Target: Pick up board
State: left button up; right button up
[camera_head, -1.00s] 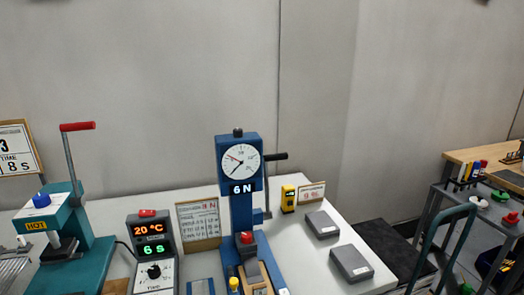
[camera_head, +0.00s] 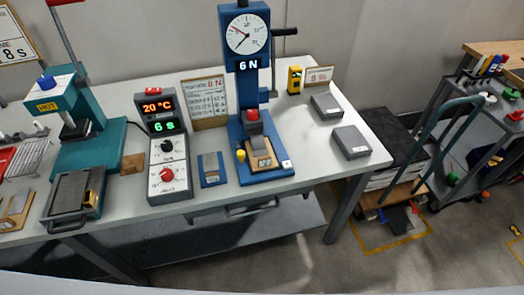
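I cannot tell for certain which thing is the board. A small flat blue plate with a grey centre (camera_head: 212,169) lies on the white table, between the control box and the blue force tester. A tan and grey block (camera_head: 262,152) sits on the base of the blue force tester (camera_head: 240,66), under its red-topped head. A tan and grey flat piece (camera_head: 15,209) lies at the table's left front edge. A small brown wooden square (camera_head: 132,163) lies beside the teal press. Neither of my grippers is in view.
The teal hot press (camera_head: 70,119) and a dark tray with a handle (camera_head: 74,195) stand at left. The control box (camera_head: 165,150) reads 20 °C and 6 s. Two grey boxes (camera_head: 350,142) lie at right. A cart (camera_head: 400,150) stands beyond the table's right edge.

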aim_at(261, 150)
jog(key=j+z, duration=0.25)
jog(key=j, duration=0.2)
jog(key=j+z, duration=0.25)
jog(key=j, duration=0.2)
jog(key=k+j+z, duration=0.25)
jog(key=j, duration=0.15)
jog(key=j+z, duration=0.25)
jog(key=j, duration=0.2)
jog(key=k+j+z, duration=0.25)
jog(key=i+j, duration=0.05)
jog(key=j, duration=0.05)
